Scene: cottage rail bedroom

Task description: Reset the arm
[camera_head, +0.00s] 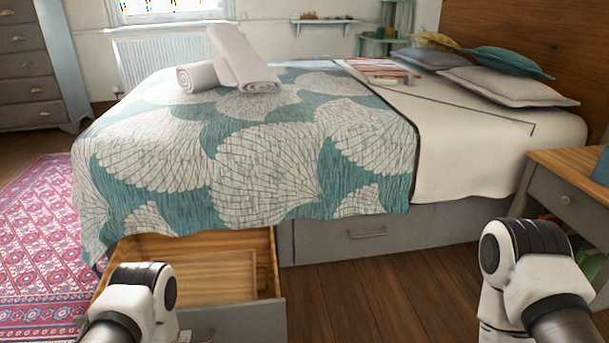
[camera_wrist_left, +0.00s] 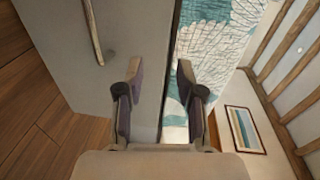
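My left arm comes in at the lower left of the head view, in front of the open under-bed drawer (camera_head: 190,265). Its gripper is out of that picture. In the left wrist view my left gripper (camera_wrist_left: 160,80) is open, with its two fingers apart and nothing between them. Behind the fingers are a grey drawer front (camera_wrist_left: 130,30) with a metal handle and the patterned teal and white bedspread (camera_wrist_left: 215,50). My right arm shows at the lower right of the head view. Its gripper is not in the picture.
The bed's bedspread (camera_head: 250,160) carries rolled white towels (camera_head: 240,65). A closed grey drawer (camera_head: 365,232) is right of the open one. A wooden nightstand (camera_head: 565,190) stands at the right, beside my right arm. Wooden floor (camera_head: 390,300) is clear between my arms. A pink rug (camera_head: 40,240) lies left.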

